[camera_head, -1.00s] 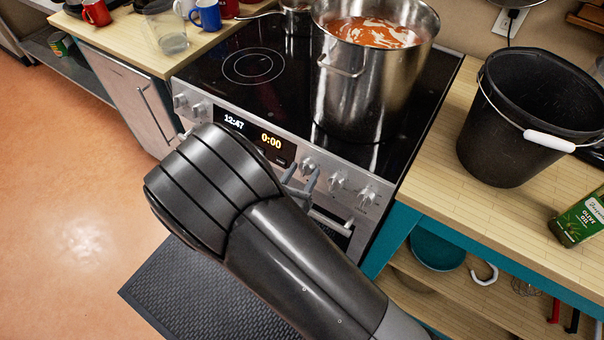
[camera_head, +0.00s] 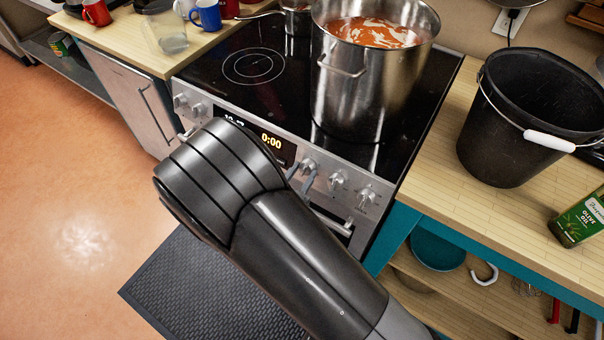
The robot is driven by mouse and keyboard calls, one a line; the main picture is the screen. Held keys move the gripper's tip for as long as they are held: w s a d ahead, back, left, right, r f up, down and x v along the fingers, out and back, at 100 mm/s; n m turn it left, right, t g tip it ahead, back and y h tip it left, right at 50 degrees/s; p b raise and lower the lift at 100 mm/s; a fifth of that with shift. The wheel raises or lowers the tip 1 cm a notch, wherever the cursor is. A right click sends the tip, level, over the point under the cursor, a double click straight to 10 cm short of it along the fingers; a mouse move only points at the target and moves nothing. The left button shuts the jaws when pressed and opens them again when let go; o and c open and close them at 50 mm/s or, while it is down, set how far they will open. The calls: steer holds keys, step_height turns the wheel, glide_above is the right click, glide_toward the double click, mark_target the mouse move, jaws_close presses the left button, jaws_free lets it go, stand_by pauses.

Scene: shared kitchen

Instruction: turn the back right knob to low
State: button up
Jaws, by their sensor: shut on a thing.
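The stove's front panel carries a row of silver knobs. To the right of the display are three knobs: the one nearest the display (camera_head: 308,164), a middle one (camera_head: 337,180) and the rightmost one (camera_head: 365,196). My gripper (camera_head: 302,177) shows only in part past my dark arm. Its grey fingers are at the knob nearest the display and shut on it. The knob's pointer setting is too small to read. Two more knobs (camera_head: 189,105) sit at the panel's left end. Which knob is marked back right cannot be read.
A large steel pot (camera_head: 365,85) of orange soup stands on the right of the black cooktop (camera_head: 225,85). A small saucepan (camera_head: 297,20) is behind it. A black bucket (camera_head: 510,140) stands on the right counter. The oven handle (camera_head: 335,222) runs below the knobs.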

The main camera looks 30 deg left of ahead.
steer(key=m+h, duration=0.1)
steer(key=m, duration=0.1)
steer(key=m+h, duration=0.1)
steer(key=m, duration=0.4)
steer(key=shift+a+h, duration=0.25)
steer(key=shift+h, duration=0.15)
steer(key=shift+a+m+g+h, duration=0.1)
steer(key=shift+m+g+h, duration=0.3)
steer(key=shift+m, duration=0.95)
steer(key=shift+a+m+g+h, duration=0.15)
steer(key=shift+m+h, duration=0.35)
steer(key=shift+m, duration=0.85)
steer(key=shift+d, duration=0.1)
steer(key=o, duration=1)
steer(key=shift+r, duration=0.1)
steer(key=v, duration=1.1)
steer(key=shift+w, duration=0.1)
